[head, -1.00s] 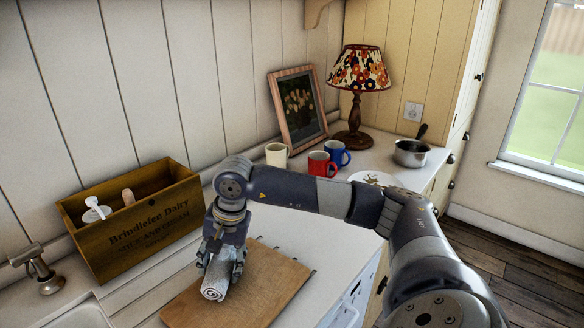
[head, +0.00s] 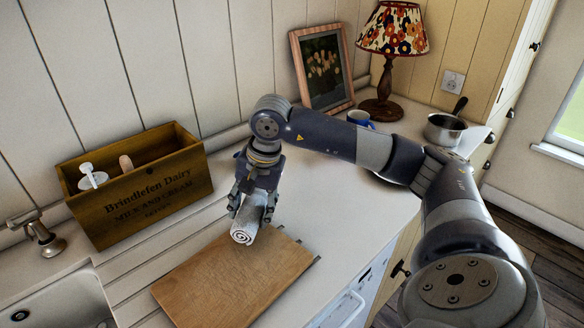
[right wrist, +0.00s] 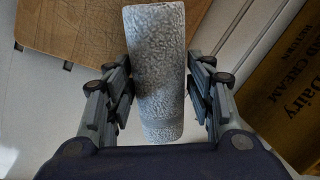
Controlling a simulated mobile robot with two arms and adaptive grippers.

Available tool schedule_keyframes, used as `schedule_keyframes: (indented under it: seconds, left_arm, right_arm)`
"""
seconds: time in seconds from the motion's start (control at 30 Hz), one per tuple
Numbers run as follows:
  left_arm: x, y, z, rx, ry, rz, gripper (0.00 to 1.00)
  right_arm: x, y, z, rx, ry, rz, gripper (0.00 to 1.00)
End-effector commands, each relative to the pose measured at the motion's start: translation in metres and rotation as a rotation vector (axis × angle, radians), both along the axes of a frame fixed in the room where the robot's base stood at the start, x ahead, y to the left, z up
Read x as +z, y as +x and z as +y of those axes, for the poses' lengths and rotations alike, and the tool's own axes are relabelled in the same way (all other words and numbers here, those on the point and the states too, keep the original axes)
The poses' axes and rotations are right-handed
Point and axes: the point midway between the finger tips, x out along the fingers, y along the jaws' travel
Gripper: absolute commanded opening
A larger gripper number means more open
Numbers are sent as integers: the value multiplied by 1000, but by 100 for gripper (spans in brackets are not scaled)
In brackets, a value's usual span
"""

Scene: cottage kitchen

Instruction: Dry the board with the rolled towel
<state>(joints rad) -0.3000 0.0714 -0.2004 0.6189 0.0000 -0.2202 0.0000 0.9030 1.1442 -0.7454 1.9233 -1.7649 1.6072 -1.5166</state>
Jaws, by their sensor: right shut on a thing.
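The wooden board (head: 240,282) lies flat on the counter in front of the crate. My right gripper (head: 253,212) is over the board's far edge, shut on the rolled towel (head: 245,234). The towel is a pale grey roll with a spiral end facing the camera. In the right wrist view the towel (right wrist: 156,70) runs between the two fingers, with its far end over the board (right wrist: 75,30). I cannot tell whether the towel touches the board. My left gripper is not in view.
A wooden dairy crate (head: 140,200) with utensils stands left of my right gripper. The sink (head: 60,300) and tap (head: 38,235) are at the lower left. A blue mug (head: 357,118), a lamp (head: 398,45), a picture frame (head: 322,68) and a saucepan (head: 443,131) stand farther back.

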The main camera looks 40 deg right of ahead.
Motion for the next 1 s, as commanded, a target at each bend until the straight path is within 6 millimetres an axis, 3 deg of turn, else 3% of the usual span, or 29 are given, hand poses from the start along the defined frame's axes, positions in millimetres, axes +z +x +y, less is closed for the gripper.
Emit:
schedule_keyframes:
  seconds: [0.03,0.43,1.0]
  left_arm:
    - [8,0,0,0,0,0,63]
    - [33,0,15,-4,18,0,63]
    - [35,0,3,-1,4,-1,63]
  right_arm:
    - [19,0,0,0,-1,-6,26]
    - [60,-8,-1,-13,0,-2,26]
    - [65,-9,-1,-15,1,-2,26]
